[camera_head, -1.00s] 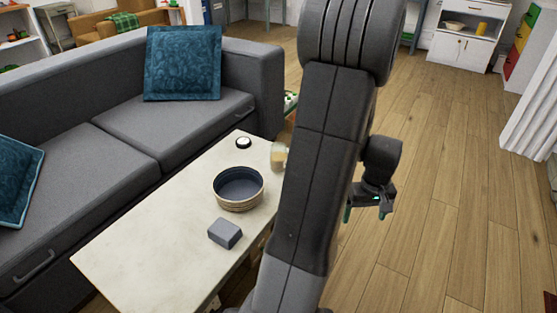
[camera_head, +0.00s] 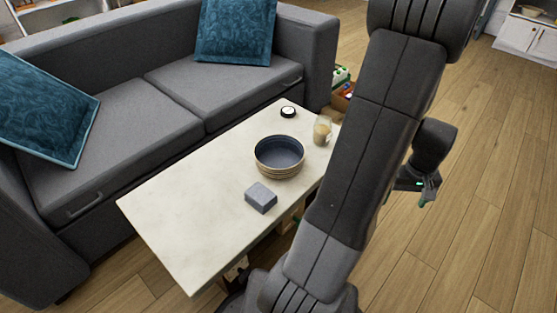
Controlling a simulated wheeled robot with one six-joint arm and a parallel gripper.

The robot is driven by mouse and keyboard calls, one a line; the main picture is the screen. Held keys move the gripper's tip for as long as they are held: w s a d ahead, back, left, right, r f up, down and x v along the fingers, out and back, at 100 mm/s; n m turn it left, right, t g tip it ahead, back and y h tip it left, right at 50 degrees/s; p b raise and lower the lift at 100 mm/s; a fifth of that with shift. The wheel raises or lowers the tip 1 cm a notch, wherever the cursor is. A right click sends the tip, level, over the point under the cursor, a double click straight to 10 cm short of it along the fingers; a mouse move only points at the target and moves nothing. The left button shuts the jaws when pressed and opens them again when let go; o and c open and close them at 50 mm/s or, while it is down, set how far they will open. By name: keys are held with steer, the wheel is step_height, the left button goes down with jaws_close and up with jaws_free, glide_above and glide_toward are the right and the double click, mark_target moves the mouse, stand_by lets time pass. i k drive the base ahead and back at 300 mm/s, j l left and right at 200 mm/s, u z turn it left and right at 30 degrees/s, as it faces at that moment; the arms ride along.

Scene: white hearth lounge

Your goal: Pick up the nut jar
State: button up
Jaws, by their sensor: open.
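The nut jar (camera_head: 322,131) is a small clear jar with pale tan contents. It stands upright near the right edge of the pale coffee table (camera_head: 185,205), just left of my arm, and shows whole or nearly so. My gripper (camera_head: 420,192) is to the right of my arm, out over the floor and apart from the jar and the table. It is partly hidden by my own arm. It is open, and I see nothing between its fingers.
A round dark-blue bowl (camera_head: 279,157), a grey box (camera_head: 261,197) and a small black-and-white round item (camera_head: 288,112) share the table with the jar. A grey sofa (camera_head: 130,120) runs along its far side. The wooden floor (camera_head: 490,210) at right is clear.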

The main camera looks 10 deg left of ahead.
mark_target(322, 132)
steer(key=i+l+u, duration=0.2)
steer(key=u, duration=0.25)
steer(key=i+l+u, duration=0.55)
steer(key=l+u, duration=0.3)
steer(key=j, duration=0.15)
